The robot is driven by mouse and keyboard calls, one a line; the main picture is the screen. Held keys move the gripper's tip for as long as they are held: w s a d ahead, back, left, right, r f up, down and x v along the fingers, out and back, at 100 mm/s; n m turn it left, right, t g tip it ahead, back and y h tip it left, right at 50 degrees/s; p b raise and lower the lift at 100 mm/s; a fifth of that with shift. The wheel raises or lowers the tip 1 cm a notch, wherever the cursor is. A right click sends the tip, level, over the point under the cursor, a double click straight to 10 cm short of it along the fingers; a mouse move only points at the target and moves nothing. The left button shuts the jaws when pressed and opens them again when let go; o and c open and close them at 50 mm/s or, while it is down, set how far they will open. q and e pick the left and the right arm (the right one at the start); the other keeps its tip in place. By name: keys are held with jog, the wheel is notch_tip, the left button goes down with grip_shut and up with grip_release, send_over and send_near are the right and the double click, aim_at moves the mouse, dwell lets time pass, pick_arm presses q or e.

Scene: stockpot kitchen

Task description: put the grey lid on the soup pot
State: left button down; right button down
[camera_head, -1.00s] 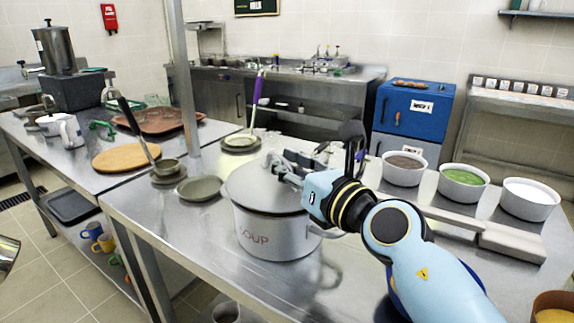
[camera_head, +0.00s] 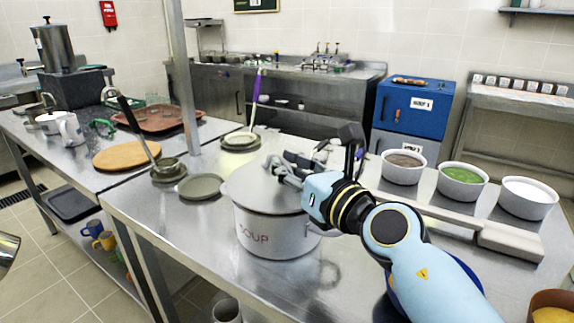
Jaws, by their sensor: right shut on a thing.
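The soup pot (camera_head: 265,236), pale grey and marked SOUP, stands on the steel table in the head view. The grey lid (camera_head: 250,186) lies over the pot's mouth and looks level, with its edge close along the rim. My right gripper (camera_head: 284,172) is shut on the lid's handle at the top. The gripper hides the handle and part of the lid's right side.
Bowls with brown (camera_head: 403,167), green (camera_head: 462,183) and white (camera_head: 528,198) contents stand right of my right arm. A small grey dish (camera_head: 200,187) and a ladle (camera_head: 166,168) are left of the pot. A metal post (camera_head: 183,90) rises behind them.

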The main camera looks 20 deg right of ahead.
pick_arm(q)
jog(key=shift+f, duration=0.1)
pick_arm(e)
jog(key=shift+f, duration=0.2)
pick_arm(q)
jog(key=shift+f, duration=0.15)
pick_arm(e)
jog(key=shift+f, duration=0.25)
jog(key=c, duration=1.3)
grip_release()
